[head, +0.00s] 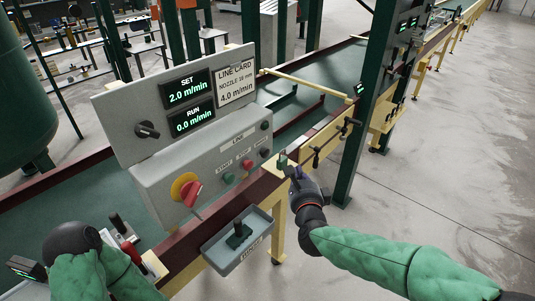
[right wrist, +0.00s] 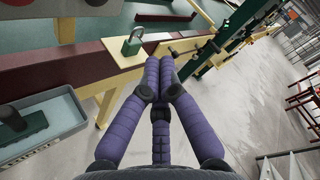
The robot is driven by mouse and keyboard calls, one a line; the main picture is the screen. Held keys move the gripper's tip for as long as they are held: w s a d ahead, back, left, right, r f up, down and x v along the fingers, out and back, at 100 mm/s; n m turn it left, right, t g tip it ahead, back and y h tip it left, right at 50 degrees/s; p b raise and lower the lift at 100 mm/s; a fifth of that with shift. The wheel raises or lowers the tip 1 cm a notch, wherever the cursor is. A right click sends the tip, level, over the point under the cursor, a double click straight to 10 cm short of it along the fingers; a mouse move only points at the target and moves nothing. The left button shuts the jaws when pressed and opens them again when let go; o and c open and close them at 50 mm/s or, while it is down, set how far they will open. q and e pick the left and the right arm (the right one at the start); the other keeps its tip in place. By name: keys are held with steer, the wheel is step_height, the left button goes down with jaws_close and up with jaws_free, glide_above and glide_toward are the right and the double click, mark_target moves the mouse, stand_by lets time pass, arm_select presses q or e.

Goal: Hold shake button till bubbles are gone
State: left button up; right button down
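The grey control box (head: 205,165) carries a green button (head: 228,178), a red button (head: 247,165) and black controls (head: 264,152) at its right. Their small labels are too blurred to tell which is the shake button. No bubbles can be made out. My right gripper (head: 294,178) is right of the box, at the line's edge and apart from the buttons. In the right wrist view its purple fingers (right wrist: 159,64) are together with nothing visible between them, just beside a green padlock (right wrist: 133,44). My left arm shows at the lower left; its fingers are not visible.
The display panel (head: 152,136) reads SET 2.0 and RUN 0.0 m/min; its line card (head: 236,83) reads 4.0 m/min. A red emergency knob (head: 187,190) and a grey tray (head: 219,260) project frontward. A green post (head: 352,165) stands right of my gripper. Floor at right is clear.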

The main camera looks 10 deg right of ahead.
mark_target(264, 153)
steer(key=w+a+p, duration=0.2)
steer(key=w+a, duration=0.3)
steer(key=w, duration=0.1)
steer(key=shift+w+a+p, duration=0.2)
steer(key=shift+w+p, duration=0.1)
steer(key=shift+w, duration=0.1)
stand_by(0.3)
stand_by(1.1)
steer(key=shift+w+a+b, duration=0.25)
steer(key=shift+w+b, duration=0.1)
